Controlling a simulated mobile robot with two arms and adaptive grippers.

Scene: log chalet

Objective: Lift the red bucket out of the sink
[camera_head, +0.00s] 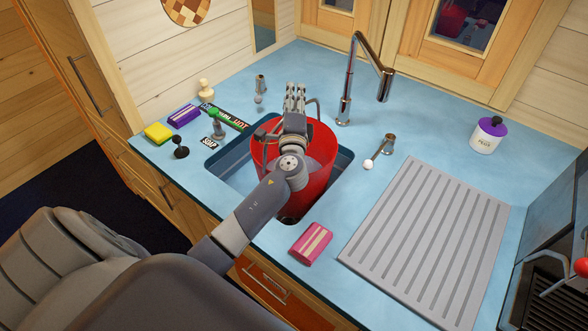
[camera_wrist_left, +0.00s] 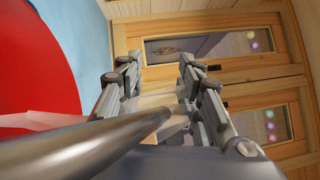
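The red bucket (camera_head: 322,160) stands in the blue sink (camera_head: 345,160), its rim above the counter level. Part of it fills the left of the left wrist view (camera_wrist_left: 35,70). My left gripper (camera_head: 295,92) is over the bucket's far side and hides part of its opening. Its two fingers stand apart in the wrist view (camera_wrist_left: 158,85), with nothing visible between the tips. A metal rod (camera_wrist_left: 85,145) crosses close to the wrist camera; I cannot tell whether it is the bucket's handle. The right gripper does not show.
The tall tap (camera_head: 347,95) stands behind the sink. A pink box (camera_head: 311,244) lies at the front edge, right of the sink. Yellow (camera_head: 158,132) and purple (camera_head: 184,115) packs lie left. The ribbed drainboard (camera_head: 430,240) is clear. A purple-lidded jar (camera_head: 489,135) stands at right.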

